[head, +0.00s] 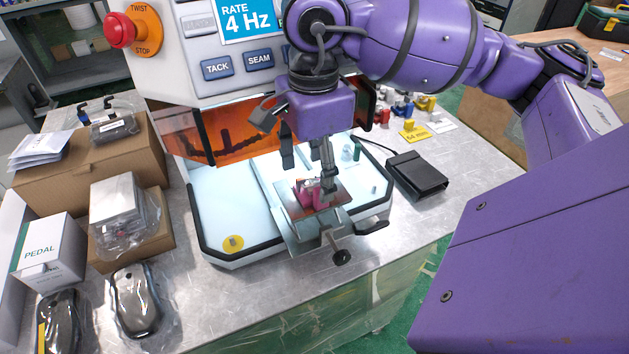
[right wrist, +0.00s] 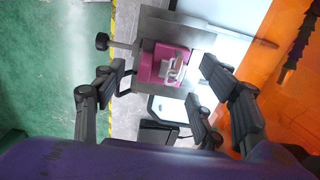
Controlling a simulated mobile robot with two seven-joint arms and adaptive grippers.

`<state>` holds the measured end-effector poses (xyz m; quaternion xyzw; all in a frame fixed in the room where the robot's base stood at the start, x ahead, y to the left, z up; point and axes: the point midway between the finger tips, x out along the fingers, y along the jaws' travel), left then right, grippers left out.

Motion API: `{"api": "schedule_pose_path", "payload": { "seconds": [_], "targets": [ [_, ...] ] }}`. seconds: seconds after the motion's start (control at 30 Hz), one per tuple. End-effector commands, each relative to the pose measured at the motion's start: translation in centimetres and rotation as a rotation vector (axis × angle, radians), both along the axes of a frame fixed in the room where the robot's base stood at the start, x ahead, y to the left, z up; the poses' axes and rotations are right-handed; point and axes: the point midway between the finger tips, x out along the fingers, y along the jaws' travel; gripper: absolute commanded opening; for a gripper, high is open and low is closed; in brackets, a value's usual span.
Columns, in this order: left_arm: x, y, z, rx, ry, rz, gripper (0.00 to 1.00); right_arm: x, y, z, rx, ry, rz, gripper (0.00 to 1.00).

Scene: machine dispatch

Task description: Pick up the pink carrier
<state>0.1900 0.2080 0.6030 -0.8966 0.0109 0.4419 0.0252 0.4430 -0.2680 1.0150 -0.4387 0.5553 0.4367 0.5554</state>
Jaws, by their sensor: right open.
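The pink carrier (head: 308,193) sits on the metal slide plate of the machine, with a small silvery part on it. In the right wrist view the carrier (right wrist: 160,66) lies beyond the fingertips, roughly between them, with the silvery part (right wrist: 173,69) on top. My right gripper (head: 309,165) is open above the carrier, one finger beside it in the head view; I cannot tell whether it touches. In the right wrist view the right gripper (right wrist: 160,75) shows its fingers spread wide with nothing between the pads. My left gripper is not in view.
The metal plate (head: 335,197) has a knob (head: 341,257) at its front. The machine's orange shield (head: 205,137) stands behind on the left. A black pedal (head: 417,174) lies right of the machine. Boxes (head: 50,250) and bagged parts fill the left of the table.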

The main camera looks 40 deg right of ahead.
Motion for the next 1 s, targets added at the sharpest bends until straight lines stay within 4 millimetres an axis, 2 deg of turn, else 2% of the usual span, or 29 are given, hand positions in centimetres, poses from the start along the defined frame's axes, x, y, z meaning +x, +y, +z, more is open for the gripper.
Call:
{"api": "schedule_pose_path", "payload": {
  "seconds": [0.2, 0.5, 0.83, 1.0],
  "targets": [
    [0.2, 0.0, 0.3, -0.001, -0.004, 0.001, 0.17, -0.1, 0.1, -3.0, 0.002, 0.003, 0.0, 0.65],
    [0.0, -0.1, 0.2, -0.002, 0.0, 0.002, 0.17, 0.0, 0.1, -3.4, 0.002, 0.001, 0.0, 0.64],
    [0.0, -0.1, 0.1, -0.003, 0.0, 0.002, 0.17, -0.1, 0.1, -3.5, 0.002, 0.003, 0.001, 0.2],
    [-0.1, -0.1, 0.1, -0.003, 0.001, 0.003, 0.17, -0.1, 0.1, -3.5, 0.002, 0.004, 0.001, 0.2]
  ]
}}
